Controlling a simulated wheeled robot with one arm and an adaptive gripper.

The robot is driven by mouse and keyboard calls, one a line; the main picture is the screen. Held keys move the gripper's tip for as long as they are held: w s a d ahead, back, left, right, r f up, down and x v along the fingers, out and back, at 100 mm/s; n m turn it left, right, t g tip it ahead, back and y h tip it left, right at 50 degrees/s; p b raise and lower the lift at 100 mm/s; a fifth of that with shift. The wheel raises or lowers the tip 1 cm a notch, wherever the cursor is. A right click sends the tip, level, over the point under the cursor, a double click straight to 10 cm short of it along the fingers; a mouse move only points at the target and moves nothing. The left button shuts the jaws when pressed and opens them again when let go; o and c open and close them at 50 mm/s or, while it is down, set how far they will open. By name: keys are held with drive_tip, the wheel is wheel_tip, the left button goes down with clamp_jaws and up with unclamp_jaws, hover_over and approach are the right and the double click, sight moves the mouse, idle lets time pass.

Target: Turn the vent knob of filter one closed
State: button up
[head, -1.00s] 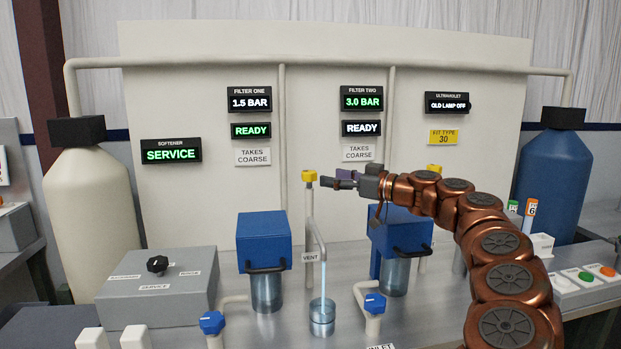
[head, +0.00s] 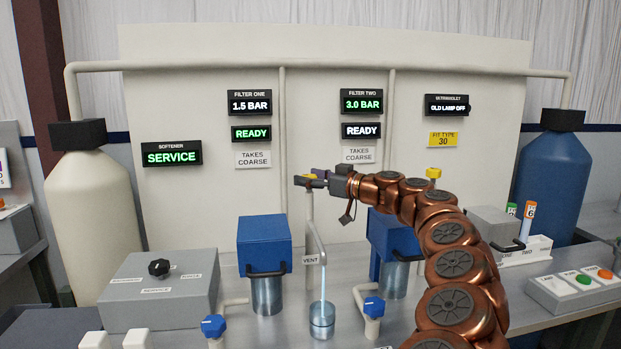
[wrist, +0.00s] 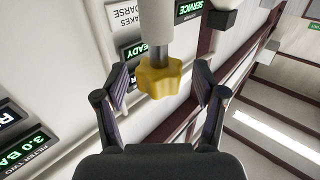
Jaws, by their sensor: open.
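The yellow vent knob (head: 309,176) sits on top of the thin vent pipe (head: 309,220) beside filter one (head: 264,240). In the wrist view the lobed knob (wrist: 159,78) stands between my two fingers, with a gap on each side. My gripper (head: 306,181) is open around the knob and holds nothing. Water (head: 322,282) runs from the vent spout into a clear cup (head: 321,320) below. The filter one display (head: 249,106) reads 1.5 BAR, and the sign under it reads READY.
Filter two (head: 392,240) stands behind my arm, with another yellow knob (head: 433,173) near it. Blue valve knobs (head: 213,325) stand in front. A grey softener box (head: 158,290) is at left, and a button box (head: 583,288) is at right.

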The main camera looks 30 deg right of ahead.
drive_tip(key=c, duration=1.2)
drive_tip(key=shift+o, duration=0.2)
